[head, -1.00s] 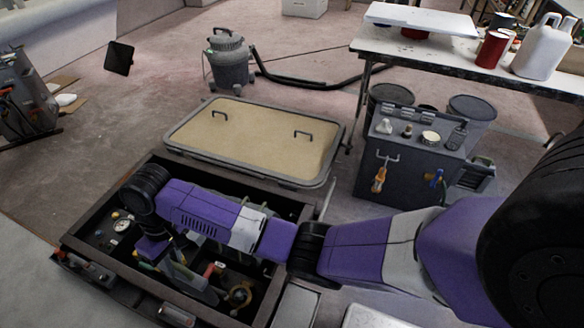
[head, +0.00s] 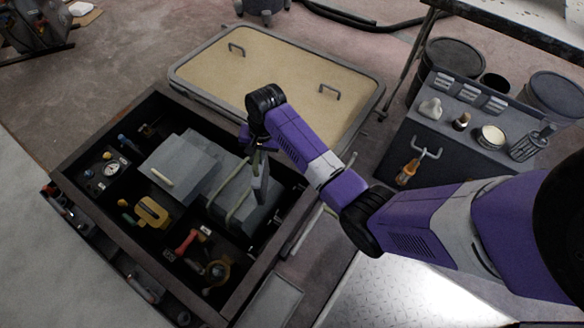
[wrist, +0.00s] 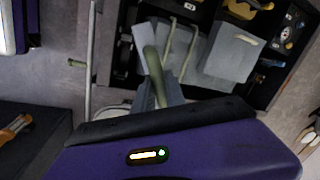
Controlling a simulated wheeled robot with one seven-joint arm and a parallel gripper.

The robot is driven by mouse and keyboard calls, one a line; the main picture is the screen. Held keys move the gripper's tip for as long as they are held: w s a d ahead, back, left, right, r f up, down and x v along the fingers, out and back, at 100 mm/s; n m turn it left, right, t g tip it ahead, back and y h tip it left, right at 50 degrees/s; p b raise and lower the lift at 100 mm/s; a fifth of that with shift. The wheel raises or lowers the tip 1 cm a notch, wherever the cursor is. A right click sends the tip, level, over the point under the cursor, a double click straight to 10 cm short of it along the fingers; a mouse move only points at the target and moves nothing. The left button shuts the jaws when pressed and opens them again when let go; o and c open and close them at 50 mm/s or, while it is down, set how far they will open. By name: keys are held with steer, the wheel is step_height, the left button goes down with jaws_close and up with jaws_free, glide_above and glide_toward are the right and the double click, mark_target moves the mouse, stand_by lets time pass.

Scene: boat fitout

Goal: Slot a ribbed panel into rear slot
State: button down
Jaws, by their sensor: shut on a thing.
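My gripper (head: 259,148) is above the back right part of a dark open crate (head: 75,190). It is shut on a thin grey panel (head: 262,180), which hangs roughly upright below it and shows nearly edge-on. Its ribs are too small to make out. In the wrist view a grey panel (wrist: 167,93) with an olive bar lies just beyond my purple wrist; the fingertips are not clear there. Below stand a grey block with greenish straps (head: 230,205) and a grey block with a pale handle (head: 170,168). I cannot make out which gap is the rear slot.
The crate's compartments hold a gauge (head: 112,169), a yellow tool (head: 151,212) and a red-handled tool (head: 187,241). A tan lid with two handles (head: 290,75) lies behind the crate. A dark cabinet (head: 455,150) with small items on top stands at the right.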

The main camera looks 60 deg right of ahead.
steer(key=s+d+f+m+h+b, duration=0.1)
steer(key=s+d+f+m+b, duration=0.2)
steer(key=s+d+f+m, duration=0.45)
step_height(320, 180, down, 12)
steer(key=n+b, duration=0.1)
steer(key=b, duration=0.8)
steer(key=shift+d+r+n, duration=0.15)
steer(key=shift+r+n, duration=0.05)
steer(key=shift+n, duration=0.15)
steer(key=shift+w+p, duration=0.15)
steer(key=shift+p, duration=0.2)
steer(key=shift+f, duration=0.1)
